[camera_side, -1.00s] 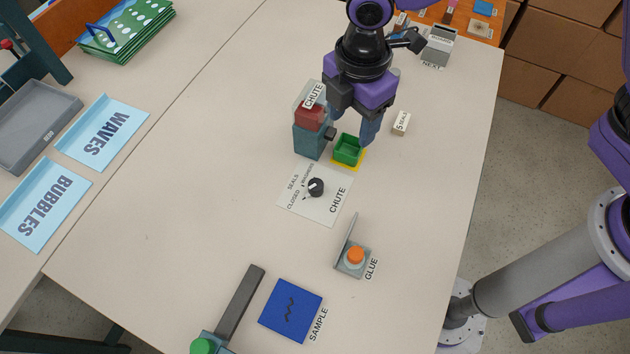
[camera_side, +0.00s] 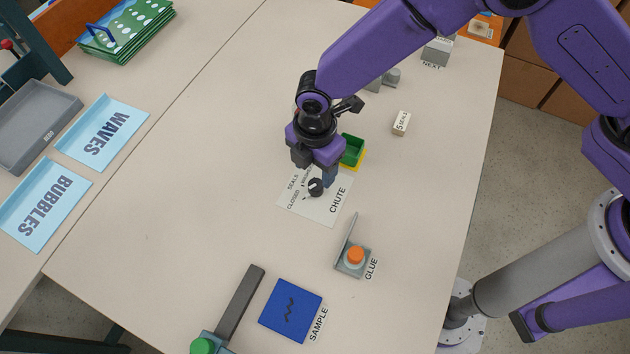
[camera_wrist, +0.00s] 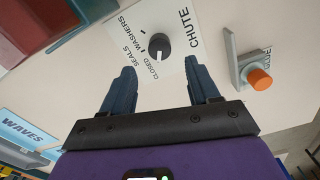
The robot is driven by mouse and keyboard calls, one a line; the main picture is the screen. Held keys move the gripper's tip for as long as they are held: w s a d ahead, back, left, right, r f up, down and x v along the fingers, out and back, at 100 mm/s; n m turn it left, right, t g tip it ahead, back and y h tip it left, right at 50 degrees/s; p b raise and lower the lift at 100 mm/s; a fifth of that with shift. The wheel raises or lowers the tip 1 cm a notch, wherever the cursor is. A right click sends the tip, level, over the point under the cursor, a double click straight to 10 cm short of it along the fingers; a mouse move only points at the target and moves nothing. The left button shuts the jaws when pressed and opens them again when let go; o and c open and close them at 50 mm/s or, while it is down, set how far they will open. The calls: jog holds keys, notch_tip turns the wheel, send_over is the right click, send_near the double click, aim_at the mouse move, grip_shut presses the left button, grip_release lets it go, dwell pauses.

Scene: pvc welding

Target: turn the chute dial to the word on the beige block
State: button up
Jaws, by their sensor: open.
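The black chute dial (camera_side: 316,187) sits on a white card (camera_side: 325,208) marked CHUTE, SEALS, CLOSED and WASHERS. In the wrist view the dial (camera_wrist: 159,44) shows a white pointer mark on the side facing the word CLOSED. The small beige block (camera_side: 401,123) lies to the upper right; its print seems to read SEALS, with a small mark before it. My gripper (camera_side: 316,176) is open and empty, just above and behind the dial. In the wrist view the dial lies ahead of the gap between the fingers, apart from both.
The chute tower is mostly hidden behind my arm. The glue stand (camera_side: 352,259) with an orange button is nearer, lower right. The blue sample pad (camera_side: 291,310) lies in front. Table left of the card is clear.

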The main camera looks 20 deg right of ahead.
aim_at(315, 184)
notch_tip(315, 184, down, 7)
jog(key=shift+f, duration=0.1)
dwell(0.4)
jog(key=c, duration=1)
jog(key=shift+c, duration=0.2)
jog(key=shift+m, duration=0.3)
jog(key=m, duration=0.5)
jog(key=shift+m, duration=0.3)
jog(key=m, duration=0.5)
jog(key=shift+w, duration=0.1)
jog(key=shift+m, duration=0.4)
